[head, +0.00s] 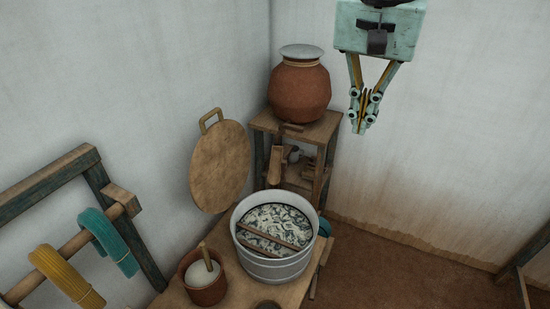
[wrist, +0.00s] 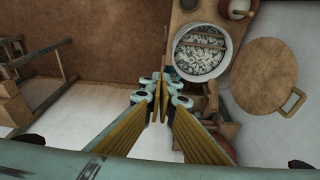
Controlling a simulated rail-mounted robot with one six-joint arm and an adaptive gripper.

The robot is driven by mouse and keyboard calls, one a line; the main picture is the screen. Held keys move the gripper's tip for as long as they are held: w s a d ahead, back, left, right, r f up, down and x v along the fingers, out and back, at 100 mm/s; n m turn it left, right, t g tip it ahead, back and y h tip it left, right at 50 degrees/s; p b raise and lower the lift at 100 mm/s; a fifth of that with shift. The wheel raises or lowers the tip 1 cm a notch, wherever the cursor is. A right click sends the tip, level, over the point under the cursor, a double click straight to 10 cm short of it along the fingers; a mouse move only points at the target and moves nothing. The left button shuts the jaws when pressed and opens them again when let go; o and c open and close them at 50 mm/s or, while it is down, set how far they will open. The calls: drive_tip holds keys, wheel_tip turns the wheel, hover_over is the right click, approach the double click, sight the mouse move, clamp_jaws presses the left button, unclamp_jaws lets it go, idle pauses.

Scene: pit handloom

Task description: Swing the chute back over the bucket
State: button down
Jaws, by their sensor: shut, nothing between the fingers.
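A wooden chute (head: 275,167) shows at the left front of the stand, below the clay pot, sloping downward. Its lower end appears behind the bucket's far rim, not over the bucket's opening. The grey metal bucket (head: 272,265) holds dark and white patterned contents, with two wooden slats across the top. The bucket also shows in the wrist view (wrist: 176,75). My gripper (head: 361,128) is shut and empty, in the air to the right of the pot and stand, apart from the chute. In the wrist view my gripper (wrist: 160,97) hides part of the stand area, and I cannot make out the chute clearly.
The clay pot (head: 300,93) with a pale lid stands on the wooden stand (head: 325,127). A round wooden board (head: 220,167) leans at the wall. A small brown pot (head: 205,290) is beside the bucket. A yarn rack (head: 75,245) stands left.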

drive_tip(key=w+a+f+m+g+h+p, duration=0.1)
drive_tip(key=w+a+f+m+p, duration=0.2)
drive_tip(key=w, duration=0.9)
drive_tip(key=w+a+f+m+h+p, duration=0.1)
drive_tip(key=w+a+f+m, duration=0.35)
drive_tip(key=w, duration=0.65)
drive_tip(key=w+a+f+m+p, duration=0.1)
drive_tip(key=w+a+f, duration=0.3)
drive_tip(key=f, duration=0.3)
drive_tip(key=w+a+f+m+h+p, duration=0.1)
drive_tip(key=w+a+f, duration=0.3)
drive_tip(key=w+f, duration=0.2)
drive_tip(key=w+a+f+m+p, duration=0.1)
drive_tip(key=w+a+f, duration=0.3)
drive_tip(key=f, duration=0.5)
drive_tip(key=shift+w+a+f+m+g, duration=0.3)
drive_tip(key=shift+w+f+m+g, duration=0.1)
drive_tip(key=shift+w, duration=0.1)
drive_tip(key=shift+d+f+p, duration=0.1)
drive_tip(key=shift+p, duration=0.2)
drive_tip(key=shift+p+x, duration=0.5)
drive_tip(key=shift+x, duration=4.35)
drive_tip(key=shift+d, duration=0.15)
drive_tip(key=shift+n+b, duration=0.25)
drive_tip(key=shift+b, duration=0.1)
